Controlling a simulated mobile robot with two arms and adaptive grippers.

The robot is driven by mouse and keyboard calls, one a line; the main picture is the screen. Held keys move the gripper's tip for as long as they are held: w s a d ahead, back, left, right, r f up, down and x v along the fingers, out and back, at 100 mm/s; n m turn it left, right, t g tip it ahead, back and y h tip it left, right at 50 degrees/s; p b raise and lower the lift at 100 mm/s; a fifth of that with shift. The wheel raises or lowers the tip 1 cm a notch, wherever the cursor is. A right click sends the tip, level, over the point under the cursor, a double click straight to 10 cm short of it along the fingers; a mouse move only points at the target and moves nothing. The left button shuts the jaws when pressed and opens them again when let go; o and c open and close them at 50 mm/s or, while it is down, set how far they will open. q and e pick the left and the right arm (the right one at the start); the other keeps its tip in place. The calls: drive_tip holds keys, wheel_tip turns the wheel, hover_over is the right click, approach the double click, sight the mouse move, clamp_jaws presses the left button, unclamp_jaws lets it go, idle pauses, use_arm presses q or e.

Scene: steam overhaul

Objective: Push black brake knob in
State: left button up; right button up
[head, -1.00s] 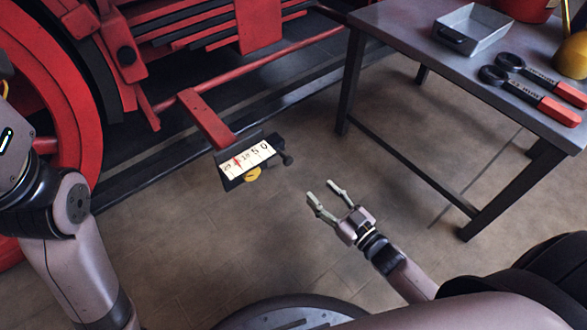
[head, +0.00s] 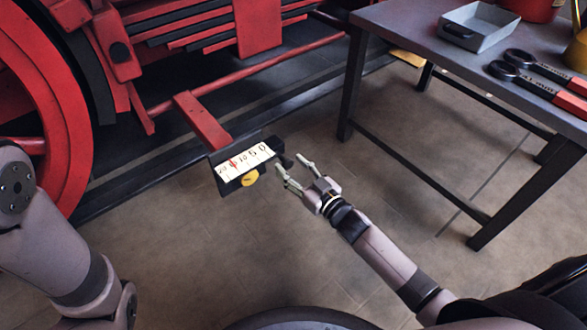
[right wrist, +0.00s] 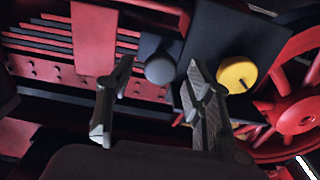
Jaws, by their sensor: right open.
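The black brake knob (head: 287,161) sticks out from the right side of a dark box with a white scale plate (head: 245,163). In the right wrist view the knob (right wrist: 160,69) looks like a dark grey ball. My right gripper (head: 289,163) is open and empty, its fingertips close to the knob. In the right wrist view the knob appears between the two fingers (right wrist: 160,64); I cannot tell whether they touch it. My left arm shows at the left edge, but its gripper is not visible.
A yellow round knob (head: 250,178) sits under the scale, close to my right fingers. A red bar (head: 204,122) carries the box from the red locomotive frame. A workbench (head: 400,22) with a grey tray (head: 480,27) and tools stands at the right. Floor between them is clear.

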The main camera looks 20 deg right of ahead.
drive_tip(key=shift+c, duration=0.3)
clamp_jaws()
